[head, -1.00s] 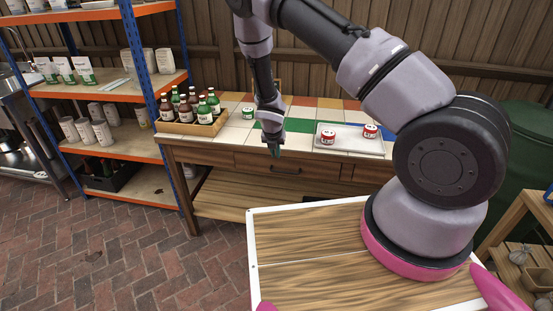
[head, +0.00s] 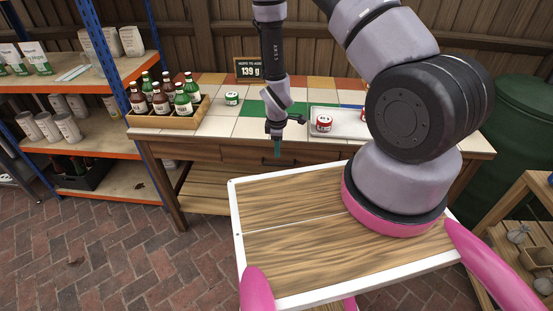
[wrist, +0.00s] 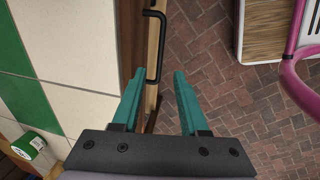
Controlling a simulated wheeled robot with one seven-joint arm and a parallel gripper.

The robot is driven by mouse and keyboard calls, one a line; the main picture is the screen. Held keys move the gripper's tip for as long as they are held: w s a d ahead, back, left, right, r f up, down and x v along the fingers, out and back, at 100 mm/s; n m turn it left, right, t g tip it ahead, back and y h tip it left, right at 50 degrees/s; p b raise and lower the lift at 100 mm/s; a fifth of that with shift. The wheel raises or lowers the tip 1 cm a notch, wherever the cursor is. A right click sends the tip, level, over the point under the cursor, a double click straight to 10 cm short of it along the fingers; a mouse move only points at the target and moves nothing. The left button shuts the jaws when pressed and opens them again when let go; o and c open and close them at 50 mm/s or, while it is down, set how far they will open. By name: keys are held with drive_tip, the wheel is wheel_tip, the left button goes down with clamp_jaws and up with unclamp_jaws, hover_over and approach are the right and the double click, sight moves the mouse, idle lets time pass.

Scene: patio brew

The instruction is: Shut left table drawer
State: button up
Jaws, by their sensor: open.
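The wooden table (head: 205,150) has drawer fronts under its tiled top.
A shelf rack (head: 110,150) stands left. Brick floor (head: 140,255) is free at front left.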

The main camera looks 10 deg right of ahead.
sight(278, 165)
drive_tip(key=f, duration=0.2)
drive_tip(key=w+f, duration=0.1)
drive_tip(key=f, duration=0.5)
drive_tip(key=shift+w+d+f, duration=0.2)
drive_tip(key=shift+w+d, duration=0.05)
clamp_jaws()
idle(1.0)
